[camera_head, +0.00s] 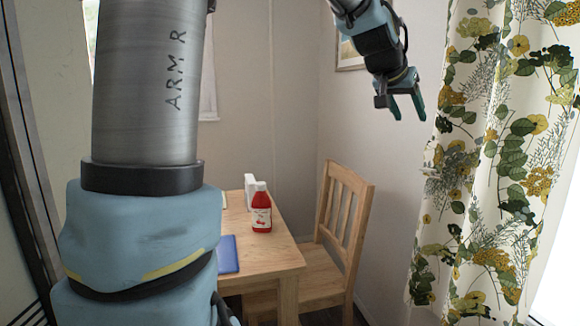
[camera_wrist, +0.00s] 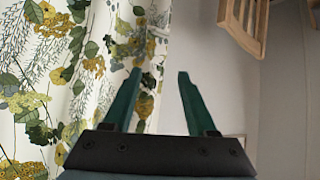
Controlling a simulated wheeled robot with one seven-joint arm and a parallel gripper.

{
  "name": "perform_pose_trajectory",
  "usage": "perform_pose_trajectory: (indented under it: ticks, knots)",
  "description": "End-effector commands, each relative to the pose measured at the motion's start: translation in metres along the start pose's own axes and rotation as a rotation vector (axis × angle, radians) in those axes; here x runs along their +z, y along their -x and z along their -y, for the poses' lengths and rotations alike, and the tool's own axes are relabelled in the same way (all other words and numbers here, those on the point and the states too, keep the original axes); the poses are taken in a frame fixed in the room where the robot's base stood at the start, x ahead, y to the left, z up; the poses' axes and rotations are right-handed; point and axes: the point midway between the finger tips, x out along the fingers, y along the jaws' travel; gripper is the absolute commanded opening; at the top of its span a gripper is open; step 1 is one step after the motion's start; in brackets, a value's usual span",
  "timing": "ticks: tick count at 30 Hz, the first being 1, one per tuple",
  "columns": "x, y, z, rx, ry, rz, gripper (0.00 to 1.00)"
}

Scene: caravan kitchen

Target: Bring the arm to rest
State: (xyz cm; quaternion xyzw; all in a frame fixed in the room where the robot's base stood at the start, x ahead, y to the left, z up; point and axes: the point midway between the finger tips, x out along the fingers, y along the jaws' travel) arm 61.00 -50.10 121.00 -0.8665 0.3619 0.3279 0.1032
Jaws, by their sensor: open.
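My gripper (camera_head: 406,107) hangs in the air at the upper right of the head view, in front of the bare wall and left of the curtain. Its two green fingers point down, are spread apart and hold nothing. In the wrist view, my gripper (camera_wrist: 160,80) shows both fingers open with curtain and wall behind them. A large part of my arm fills the left side of the head view and hides part of the table.
A wooden table (camera_head: 282,262) carries a red bottle (camera_head: 261,212), a white item (camera_head: 250,188) and a blue item (camera_head: 228,255). A wooden chair (camera_head: 325,260) stands right of it. A floral curtain (camera_head: 490,160) hangs close to my gripper's right. A picture frame (camera_head: 347,55) is on the wall.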

Motion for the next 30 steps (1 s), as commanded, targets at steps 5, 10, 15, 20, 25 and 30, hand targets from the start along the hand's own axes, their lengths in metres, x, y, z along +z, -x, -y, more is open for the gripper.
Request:
perform_pose_trajectory:
  ticks: [5, 10, 15, 20, 25, 30]
  knots:
    - [0.109, -0.006, 0.076, -0.126, 0.125, 0.192, 0.57]
    - [0.22, 0.012, 0.129, -0.232, 0.265, 0.369, 0.57]
    - [0.327, 0.048, 0.155, -0.316, 0.416, 0.533, 0.57]
    - [0.394, 0.078, 0.157, -0.361, 0.523, 0.638, 0.57]
    - [0.422, 0.092, 0.154, -0.378, 0.571, 0.682, 0.57]
    - [0.424, 0.093, 0.154, -0.379, 0.575, 0.684, 0.57]
